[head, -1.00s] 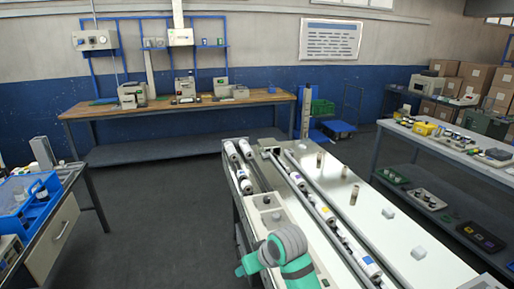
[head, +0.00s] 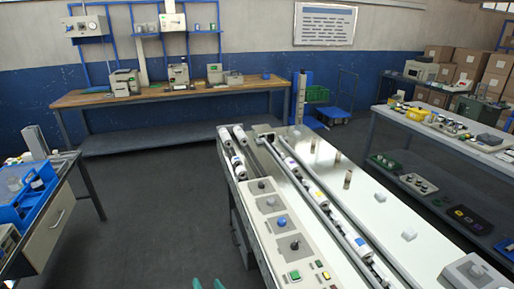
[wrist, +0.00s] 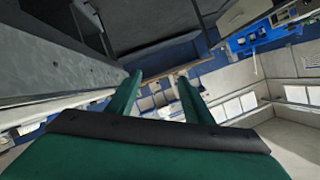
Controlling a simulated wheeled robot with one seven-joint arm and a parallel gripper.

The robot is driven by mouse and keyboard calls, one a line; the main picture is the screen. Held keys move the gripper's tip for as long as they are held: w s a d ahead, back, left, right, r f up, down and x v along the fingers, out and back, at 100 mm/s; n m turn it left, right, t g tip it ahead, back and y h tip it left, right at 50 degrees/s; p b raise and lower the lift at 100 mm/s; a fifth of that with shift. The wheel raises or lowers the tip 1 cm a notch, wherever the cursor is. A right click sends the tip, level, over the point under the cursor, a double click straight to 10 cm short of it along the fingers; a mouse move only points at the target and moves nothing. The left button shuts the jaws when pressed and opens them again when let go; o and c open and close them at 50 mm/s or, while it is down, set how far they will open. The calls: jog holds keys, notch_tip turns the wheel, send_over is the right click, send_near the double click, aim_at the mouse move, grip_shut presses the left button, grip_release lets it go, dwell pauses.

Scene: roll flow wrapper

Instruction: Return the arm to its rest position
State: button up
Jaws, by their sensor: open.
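My gripper (head: 208,284) shows only as two green tips at the bottom edge of the head view, left of the machine's near end. In the wrist view my gripper (wrist: 160,85) has its two green fingers spread apart with nothing between them. The wrist view is tilted, and the fingers point out into the room, clear of any surface. The rest of my arm is hidden below the head view.
The flow wrapper (head: 385,225), with rollers and a control panel (head: 283,225), stands right of my gripper. A workbench (head: 52,215) with a blue tray (head: 22,205) is at left. Dark floor (head: 150,220) between them is clear.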

jog(key=s+d+f+m+t+h, duration=0.1)
jog(key=s+d+f+m+h, duration=0.2)
jog(key=s, duration=0.8)
jog(key=s+d+f+t+h, duration=0.1)
jog(key=s+d+f+h, duration=0.25)
jog(key=s, duration=0.75)
jog(key=s+d+r+n, duration=0.1)
jog(key=s+d+r, duration=0.1)
jog(key=s, duration=0.3)
jog(key=s+d+r+n+t, duration=0.1)
jog(key=s+d+r, duration=0.1)
jog(key=s, duration=0.4)
jog(key=s+d+r+n, duration=0.1)
jog(key=s+d+r, duration=0.1)
jog(key=s+d, duration=0.2)
jog(key=shift+s+d, duration=0.35)
jog(key=shift+s, duration=0.3)
jog(key=shift+r, duration=0.1)
jog(key=c, duration=0.4)
jog(key=shift+a, duration=0.1)
